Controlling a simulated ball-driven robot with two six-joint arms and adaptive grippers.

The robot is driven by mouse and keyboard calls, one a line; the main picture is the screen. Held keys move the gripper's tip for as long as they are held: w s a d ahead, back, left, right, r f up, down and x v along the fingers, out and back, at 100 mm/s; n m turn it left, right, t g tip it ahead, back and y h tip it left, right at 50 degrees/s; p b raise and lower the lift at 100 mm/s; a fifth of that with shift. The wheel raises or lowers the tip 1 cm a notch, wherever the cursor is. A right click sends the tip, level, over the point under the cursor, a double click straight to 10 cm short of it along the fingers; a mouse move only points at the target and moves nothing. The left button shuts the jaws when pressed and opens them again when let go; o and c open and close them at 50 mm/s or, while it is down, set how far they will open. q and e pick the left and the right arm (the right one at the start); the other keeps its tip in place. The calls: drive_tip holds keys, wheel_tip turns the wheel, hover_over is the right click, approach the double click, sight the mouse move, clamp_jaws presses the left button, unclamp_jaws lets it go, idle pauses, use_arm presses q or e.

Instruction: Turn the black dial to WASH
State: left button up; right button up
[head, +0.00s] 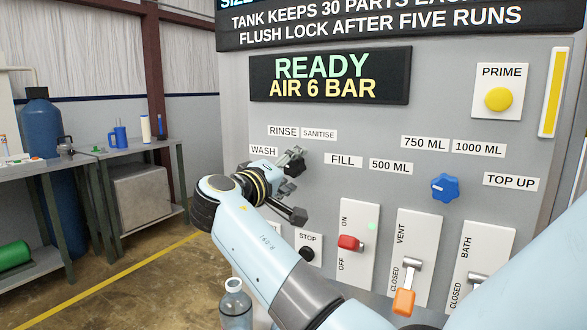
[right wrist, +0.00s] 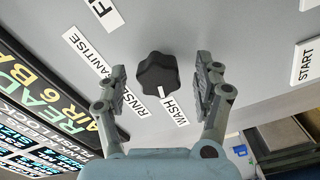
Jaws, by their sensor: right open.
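The black dial (right wrist: 157,74) is on the grey panel in the right wrist view. A white mark at its lower edge is in line with the WASH label (right wrist: 174,106) and meets its near end. My right gripper (right wrist: 161,68) is open, with one finger on each side of the dial and a visible gap to both. My left gripper is not in view.
A blue dial (head: 445,187), red switch (head: 350,243), black STOP button (head: 307,254) and orange-tipped lever (head: 404,300) are on the panel nearby. A bottle (head: 235,305) stands below my right arm. The display (head: 330,76) reads READY, AIR 6 BAR.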

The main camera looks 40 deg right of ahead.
drive_tip(key=v, duration=0.6)
drive_tip(key=shift+a, duration=0.15)
idle(0.3)
